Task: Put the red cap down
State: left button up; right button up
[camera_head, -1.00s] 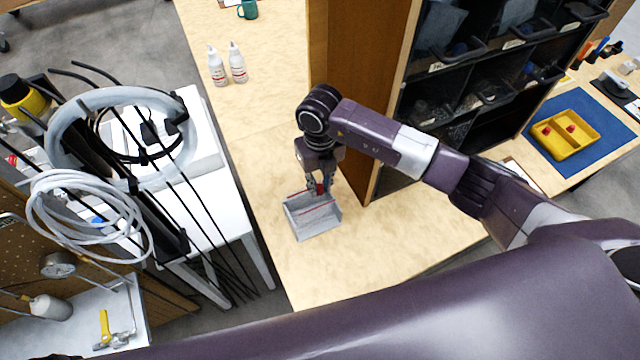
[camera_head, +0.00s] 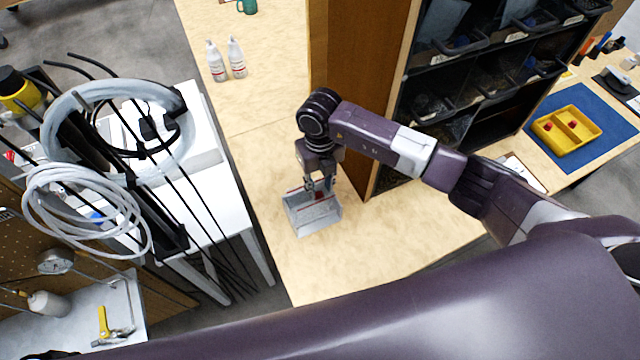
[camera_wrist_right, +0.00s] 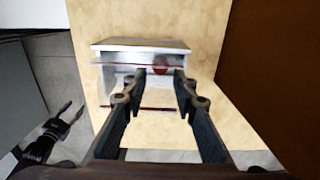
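The red cap (camera_wrist_right: 160,69) shows in the right wrist view inside a small grey open box (camera_wrist_right: 112,47), near one wall. In the head view the box (camera_head: 318,222) stands on the wooden table. The cap is a small red spot (camera_head: 320,195) there, partly covered by the gripper. My right gripper (camera_wrist_right: 161,73) points down into the box. Its two fingers are apart on either side of the cap, with visible gaps. Whether the cap touches the box floor is hard to tell. My left gripper (camera_wrist_right: 72,110) shows at the left of the wrist view, fingers apart and empty.
A wooden panel and black bin rack (camera_head: 470,75) stand close right of my right gripper. Two white bottles (camera_head: 227,62) stand farther back. A yellow tray (camera_head: 566,133) with red pieces lies on a blue mat (camera_head: 597,150). The table front is clear.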

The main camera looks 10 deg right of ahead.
aim_at(320, 195)
jog(key=shift+o, duration=0.5)
jog(key=shift+r, duration=0.25)
jog(key=shift+r+p, duration=0.45)
jog(key=shift+p, duration=0.25)
notch_tip(320, 195, up, 12)
jog(key=b, duration=0.4)
jog(key=shift+f, duration=0.1)
